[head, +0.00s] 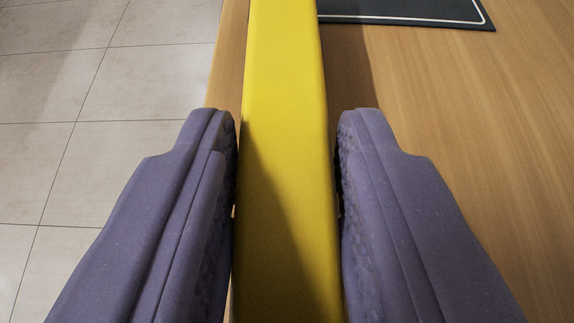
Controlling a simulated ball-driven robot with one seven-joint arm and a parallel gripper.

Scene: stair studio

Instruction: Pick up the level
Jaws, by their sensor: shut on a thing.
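The level (288,100) is a long yellow bar in the head view. It runs from the top edge to the bottom edge of the picture, near the left edge of the wooden table. Both of its ends are out of view. My gripper (287,135) has two purple fingers, one on each side of the level, and is shut on it. The level's lower part is partly in shadow. I cannot tell whether the level is lifted off the table.
The wooden table (460,130) fills the right side, and its bare surface is clear near my right finger. A dark mat (400,10) with a white border line lies at the top. Pale floor tiles (80,100) show beyond the table's left edge.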

